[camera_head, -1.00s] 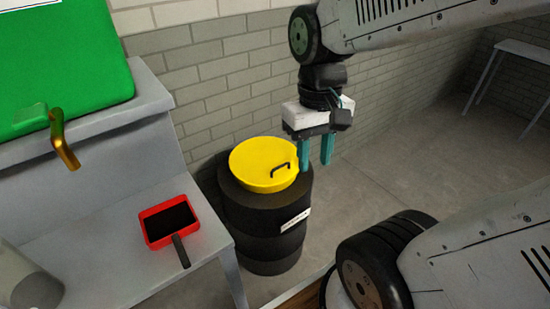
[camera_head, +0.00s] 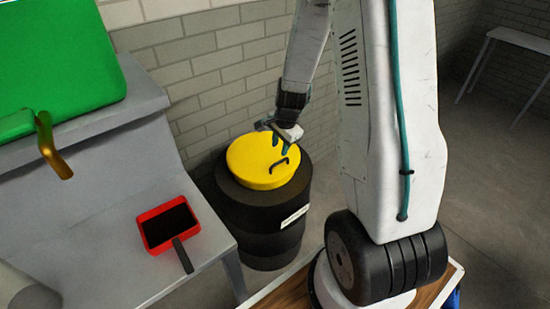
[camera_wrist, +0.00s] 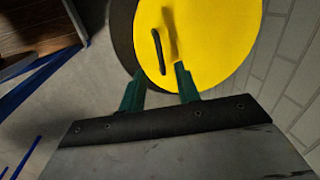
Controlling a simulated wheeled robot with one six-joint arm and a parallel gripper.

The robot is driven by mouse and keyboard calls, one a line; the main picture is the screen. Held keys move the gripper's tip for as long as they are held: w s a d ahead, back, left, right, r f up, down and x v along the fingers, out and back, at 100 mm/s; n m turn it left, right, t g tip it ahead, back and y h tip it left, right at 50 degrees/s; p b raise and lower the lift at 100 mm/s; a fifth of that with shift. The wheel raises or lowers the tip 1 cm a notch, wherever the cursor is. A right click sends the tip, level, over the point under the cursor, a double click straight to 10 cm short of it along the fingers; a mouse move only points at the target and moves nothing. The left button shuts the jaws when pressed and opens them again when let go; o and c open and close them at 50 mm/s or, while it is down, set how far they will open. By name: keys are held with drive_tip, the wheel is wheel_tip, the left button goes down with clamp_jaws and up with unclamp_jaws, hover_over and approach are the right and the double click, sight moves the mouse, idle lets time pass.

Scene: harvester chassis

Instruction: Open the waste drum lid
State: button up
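The black waste drum (camera_head: 255,222) stands on the floor between the table and the brick wall. Its yellow lid (camera_head: 245,165) is on top and looks shut. A dark bar handle (camera_head: 279,165) is on the lid. My gripper (camera_head: 280,142) is over the lid's far right part, close to the handle.
A grey table (camera_head: 115,225) at the left bears a red dustpan (camera_head: 168,226) with a dark handle. A green bin or cover (camera_head: 60,65) with a brass-coloured lever (camera_head: 50,148) is behind it. Brick wall (camera_head: 215,75) stands close behind the drum.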

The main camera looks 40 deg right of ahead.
sight(279, 163)
drive_tip(key=f, duration=0.2)
drive_tip(key=w+f, duration=0.1)
drive_tip(key=f, duration=0.2)
drive_tip(key=d+f, duration=0.1)
drive_tip(key=f, duration=0.1)
drive_tip(key=shift+w+f, duration=0.2)
drive_tip(key=shift+f, duration=0.15)
clamp_jaws()
drive_tip(key=shift+a, duration=0.25)
drive_tip(key=shift+d+r, duration=0.15)
